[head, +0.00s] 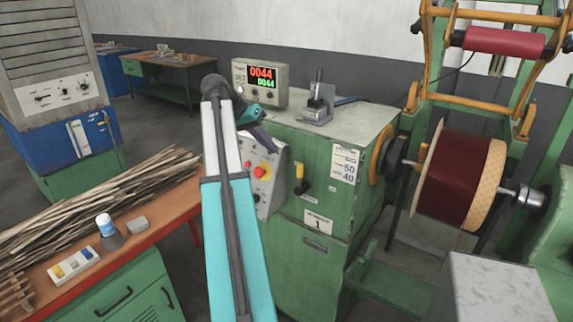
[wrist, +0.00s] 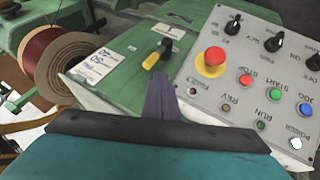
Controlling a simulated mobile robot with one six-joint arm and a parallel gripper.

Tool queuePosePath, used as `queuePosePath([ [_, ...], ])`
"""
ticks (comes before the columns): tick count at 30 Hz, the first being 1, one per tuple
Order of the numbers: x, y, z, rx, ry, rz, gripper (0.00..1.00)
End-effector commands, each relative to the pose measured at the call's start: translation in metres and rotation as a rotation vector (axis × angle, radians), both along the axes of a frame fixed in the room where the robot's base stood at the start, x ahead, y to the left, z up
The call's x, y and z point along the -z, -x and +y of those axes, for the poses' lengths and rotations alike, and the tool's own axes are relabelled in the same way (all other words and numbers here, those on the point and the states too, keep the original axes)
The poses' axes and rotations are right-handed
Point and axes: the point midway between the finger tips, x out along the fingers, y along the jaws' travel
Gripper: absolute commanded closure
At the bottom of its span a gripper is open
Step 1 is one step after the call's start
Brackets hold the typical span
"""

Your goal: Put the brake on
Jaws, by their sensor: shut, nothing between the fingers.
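A small lever with a yellow grip and black base (head: 299,180) is on the green front of the winding machine (head: 325,215). It also shows in the wrist view (wrist: 154,60), with the grip pointing toward the lower left. No readable label marks it as the brake. My gripper (wrist: 160,82) is shut and empty, its purple-grey fingers just below the lever in the wrist picture, apparently apart from it. In the head view my gripper (head: 268,146) is in front of the machine's upper part, left of the lever and above the button panel, partly hidden by my arm.
The slanted control panel (wrist: 245,75) has a red mushroom button (wrist: 212,61), knobs and coloured buttons close to the fingers. A counter display (head: 261,80) stands on the machine top. A dark red coil (head: 448,178) is at right. A workbench with sticks (head: 95,205) is at left.

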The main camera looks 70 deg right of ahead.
Motion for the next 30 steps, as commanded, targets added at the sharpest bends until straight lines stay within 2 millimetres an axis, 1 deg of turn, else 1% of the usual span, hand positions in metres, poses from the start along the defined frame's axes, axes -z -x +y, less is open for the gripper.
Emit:
queuePosePath([
  [5,0.003,0.002,-0.001,0.0,-0.001,0.0,1.0],
  [11,0.015,0.01,-0.006,0.0,-0.001,0.001,1.0],
  [24,0.057,0.037,-0.025,0.0,-0.001,0.001,1.0],
  [30,0.073,0.046,-0.032,0.0,-0.001,0.0,1.0],
])
